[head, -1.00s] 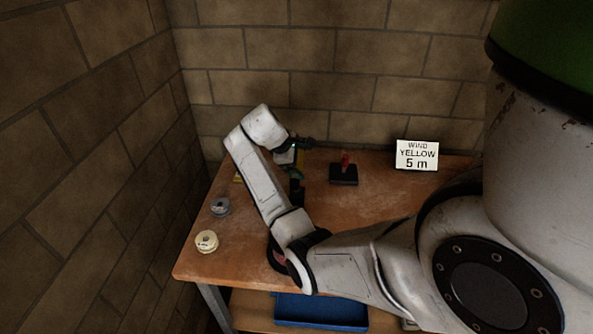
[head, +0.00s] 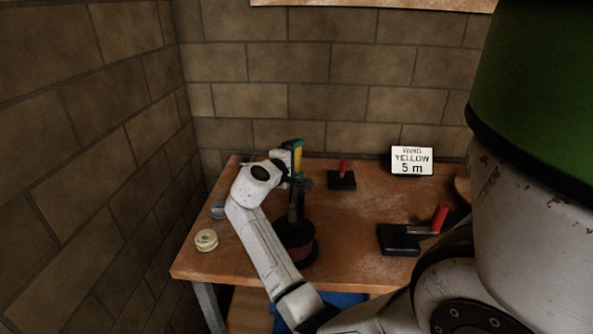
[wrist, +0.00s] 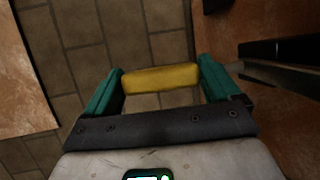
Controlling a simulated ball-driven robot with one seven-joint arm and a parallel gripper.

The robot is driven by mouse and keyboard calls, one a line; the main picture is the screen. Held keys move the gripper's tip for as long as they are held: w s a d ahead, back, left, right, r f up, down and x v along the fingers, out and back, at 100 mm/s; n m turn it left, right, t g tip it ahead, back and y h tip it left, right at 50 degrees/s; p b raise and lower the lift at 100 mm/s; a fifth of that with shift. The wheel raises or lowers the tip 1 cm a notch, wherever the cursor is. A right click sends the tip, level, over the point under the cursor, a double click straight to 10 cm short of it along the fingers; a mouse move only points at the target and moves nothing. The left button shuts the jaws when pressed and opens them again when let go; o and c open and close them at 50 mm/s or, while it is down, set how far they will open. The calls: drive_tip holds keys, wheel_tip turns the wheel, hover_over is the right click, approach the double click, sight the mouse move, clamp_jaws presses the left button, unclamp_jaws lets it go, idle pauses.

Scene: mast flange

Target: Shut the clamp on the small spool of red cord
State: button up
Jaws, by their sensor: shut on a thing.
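My gripper (head: 297,163) is raised over the back left of the table, its fingers shut on a yellow piece (wrist: 160,78). In the wrist view the yellow piece spans between the teal fingers. A dark spool with reddish cord (head: 305,254) stands on the table below the gripper, partly hidden by my arm. I cannot tell whether this is the small spool. Two black clamp-like devices with red handles stand to the right: a far one (head: 341,180) with its handle upright, and a near one (head: 398,240) with a handle raised at its right end.
A cream spool (head: 206,240) and a grey spool (head: 218,211) stand near the table's left edge. A sign reading "WIND YELLOW 5 m" (head: 412,161) stands at the back. A blue tray (head: 345,299) is below the table's front. The table between the two devices is clear.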

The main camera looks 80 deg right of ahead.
drive_tip(key=shift+a+f+m+h+b, duration=0.1)
drive_tip(key=shift+a+m+h+b, duration=0.3)
drive_tip(key=shift+a+h+b, duration=1.25)
drive_tip(key=shift+s+d+g+y+b, duration=0.1)
drive_tip(key=shift+d+g+y+b, duration=0.35)
drive_tip(key=shift+d+b, duration=0.15)
drive_tip(key=o, duration=1.2)
drive_tip(key=shift+a+t, duration=0.1)
drive_tip(key=shift+t, duration=0.15)
drive_tip(key=b+v, duration=0.1)
drive_tip(key=v, duration=0.9)
drive_tip(key=shift+w+a, duration=0.2)
drive_tip(key=shift+a, duration=0.1)
